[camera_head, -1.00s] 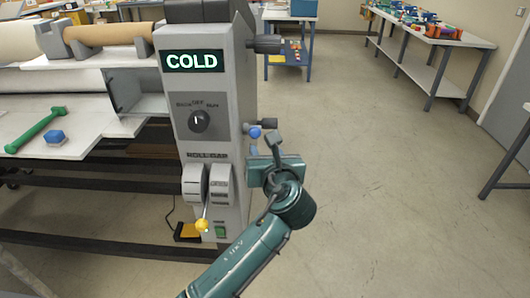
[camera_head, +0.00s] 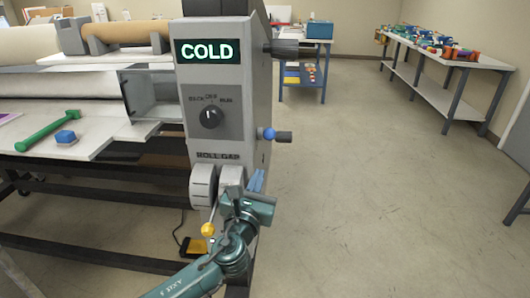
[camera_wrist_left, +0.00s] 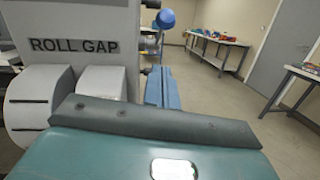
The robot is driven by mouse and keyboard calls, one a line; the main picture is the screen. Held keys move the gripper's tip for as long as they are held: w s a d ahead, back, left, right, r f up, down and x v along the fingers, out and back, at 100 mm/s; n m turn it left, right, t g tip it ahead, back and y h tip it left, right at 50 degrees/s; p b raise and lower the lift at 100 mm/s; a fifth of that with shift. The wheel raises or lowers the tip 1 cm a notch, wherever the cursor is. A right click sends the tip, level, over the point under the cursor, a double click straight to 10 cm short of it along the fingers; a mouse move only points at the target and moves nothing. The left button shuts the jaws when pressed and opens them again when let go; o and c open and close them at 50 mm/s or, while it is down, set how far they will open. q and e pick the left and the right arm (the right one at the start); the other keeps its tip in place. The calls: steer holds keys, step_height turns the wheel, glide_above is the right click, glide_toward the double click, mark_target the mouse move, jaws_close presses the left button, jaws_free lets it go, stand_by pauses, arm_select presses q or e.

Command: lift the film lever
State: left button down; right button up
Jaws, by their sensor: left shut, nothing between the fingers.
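The laminator's side cabinet (camera_head: 222,140) stands left of centre in the head view, with a "COLD" display and a "ROLL GAP" label. A lever with a blue ball knob (camera_head: 268,133) sticks out of its right side; the ball also shows at the top of the wrist view (camera_wrist_left: 165,18). A second lever with a yellow ball (camera_head: 208,229) hangs below the label. I cannot tell from labels which is the film lever. My left gripper (camera_head: 257,181) is shut and empty beside the cabinet's lower right, below the blue ball and apart from it. My right gripper is out of view.
Floor right of the cabinet is clear; a workbench (camera_head: 435,92) stands far right.

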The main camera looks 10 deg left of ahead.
mark_target(266, 134)
arm_select(q)
steer(key=w+d+r+p, duration=0.1)
steer(key=w+r, duration=0.2)
steer(key=w, duration=0.3)
steer(key=shift+w+r, duration=0.2)
steer(key=shift+r, duration=0.15)
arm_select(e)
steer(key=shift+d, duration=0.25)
